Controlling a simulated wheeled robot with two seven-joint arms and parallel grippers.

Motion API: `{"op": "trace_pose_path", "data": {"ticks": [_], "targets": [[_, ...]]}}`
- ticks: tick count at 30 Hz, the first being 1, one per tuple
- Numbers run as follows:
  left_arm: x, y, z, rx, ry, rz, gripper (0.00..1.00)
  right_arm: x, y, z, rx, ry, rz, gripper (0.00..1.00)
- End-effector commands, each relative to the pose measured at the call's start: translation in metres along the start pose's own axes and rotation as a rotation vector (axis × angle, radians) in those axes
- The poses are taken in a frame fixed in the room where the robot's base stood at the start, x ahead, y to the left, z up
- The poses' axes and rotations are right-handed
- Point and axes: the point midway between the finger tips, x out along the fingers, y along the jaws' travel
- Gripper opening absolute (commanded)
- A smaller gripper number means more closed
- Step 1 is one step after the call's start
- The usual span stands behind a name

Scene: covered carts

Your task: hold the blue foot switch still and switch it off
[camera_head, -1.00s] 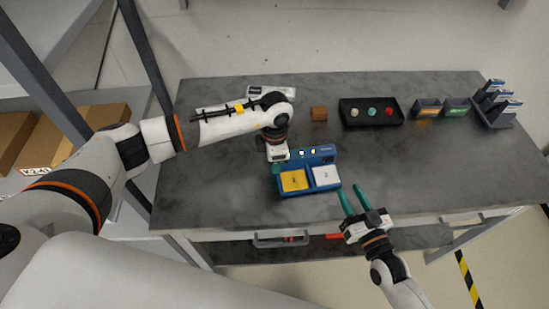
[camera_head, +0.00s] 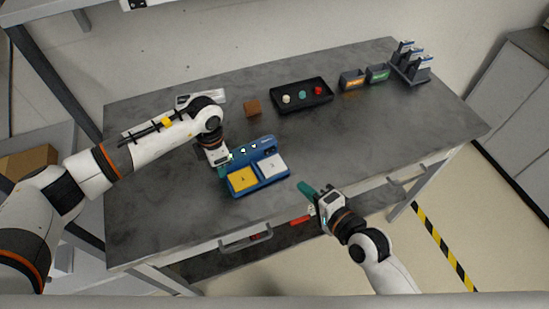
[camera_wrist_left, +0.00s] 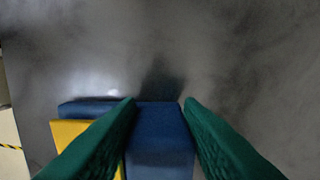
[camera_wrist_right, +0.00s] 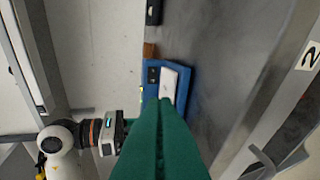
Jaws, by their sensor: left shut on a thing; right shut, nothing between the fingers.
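The blue foot switch (camera_head: 262,182) lies on the grey table. It has a yellow pedal (camera_head: 243,179) marked 1, a white pedal (camera_head: 272,165) marked 2, and small lit lamps along its back. My left gripper (camera_head: 219,168) is shut on the switch's left back side; in the left wrist view its green fingers (camera_wrist_left: 160,105) straddle the blue housing. My right gripper (camera_head: 306,190) is shut and empty, in front and to the right of the switch. In the right wrist view its closed fingers (camera_wrist_right: 160,105) point at the white pedal (camera_wrist_right: 168,82).
A brown block (camera_head: 252,108) and a black tray (camera_head: 302,107) with several round buttons stand behind the switch. Small labelled bins (camera_head: 353,80) and a dark rack (camera_head: 410,68) stand at the back right. The table right of the switch is clear.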

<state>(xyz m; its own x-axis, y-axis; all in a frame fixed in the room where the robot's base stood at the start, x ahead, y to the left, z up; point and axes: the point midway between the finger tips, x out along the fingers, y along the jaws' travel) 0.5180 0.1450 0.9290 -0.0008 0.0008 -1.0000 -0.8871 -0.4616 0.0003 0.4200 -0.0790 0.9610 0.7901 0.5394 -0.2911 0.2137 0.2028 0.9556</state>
Motion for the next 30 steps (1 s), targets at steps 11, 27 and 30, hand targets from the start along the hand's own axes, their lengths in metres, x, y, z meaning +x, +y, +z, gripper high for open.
{"op": "trace_pose_path", "data": {"ticks": [11, 27, 30], "targets": [[-0.001, 0.000, -0.001, 0.000, 0.003, -0.001, 0.00, -0.003, 0.000, 0.000, 0.049, 0.002, -0.011, 0.00], [-0.002, 0.000, -0.001, 0.000, 0.004, -0.001, 0.00, 0.076, 0.001, 0.000, 0.047, 0.002, -0.007, 0.00], [-0.002, 0.000, -0.001, 0.000, 0.004, -0.001, 0.00, 0.096, 0.000, 0.000, 0.046, 0.002, -0.009, 0.00]]}}
